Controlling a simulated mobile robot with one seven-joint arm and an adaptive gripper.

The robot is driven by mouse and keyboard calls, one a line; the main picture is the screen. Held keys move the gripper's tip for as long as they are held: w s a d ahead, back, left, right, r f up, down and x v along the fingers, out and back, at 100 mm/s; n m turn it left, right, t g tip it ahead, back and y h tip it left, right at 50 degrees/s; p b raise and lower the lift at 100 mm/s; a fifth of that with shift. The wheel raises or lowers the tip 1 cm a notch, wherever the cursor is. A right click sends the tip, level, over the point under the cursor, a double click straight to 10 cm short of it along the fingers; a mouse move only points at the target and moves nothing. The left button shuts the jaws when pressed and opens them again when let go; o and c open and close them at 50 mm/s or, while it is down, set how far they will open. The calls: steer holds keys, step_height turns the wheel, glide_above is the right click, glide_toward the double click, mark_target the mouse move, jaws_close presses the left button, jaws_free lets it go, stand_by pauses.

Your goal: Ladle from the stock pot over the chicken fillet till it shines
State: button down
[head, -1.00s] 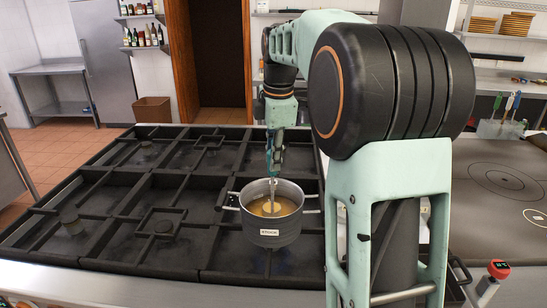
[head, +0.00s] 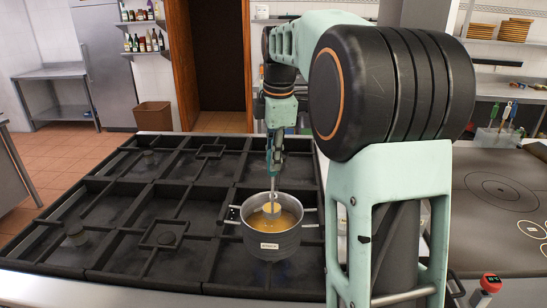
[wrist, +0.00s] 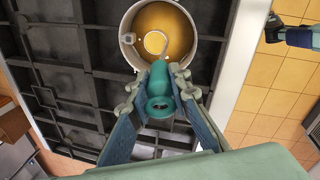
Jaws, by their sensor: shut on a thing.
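The stock pot (head: 271,243) is a grey metal pot with side handles and a front label. It stands on the slatted grill and holds golden liquid. My gripper (head: 275,158) is above the pot, shut on the teal handle of a ladle (head: 273,182). The ladle hangs nearly upright with its bowl inside the pot at the liquid. In the wrist view the fingers (wrist: 163,92) pinch the teal handle (wrist: 158,105), and the round bowl (wrist: 155,42) lies within the pot rim. I cannot make out a chicken fillet for certain.
Pale-rimmed shapes (head: 532,229) lie on the dark flat cooktop (head: 470,210) at the right; I cannot tell what they are. Utensils (head: 507,112) stand in a holder behind it. The black grill grates (head: 120,215) left of the pot are bare.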

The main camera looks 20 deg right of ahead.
steer(key=shift+r+p, duration=1.95)
steer(key=shift+r, duration=1.6)
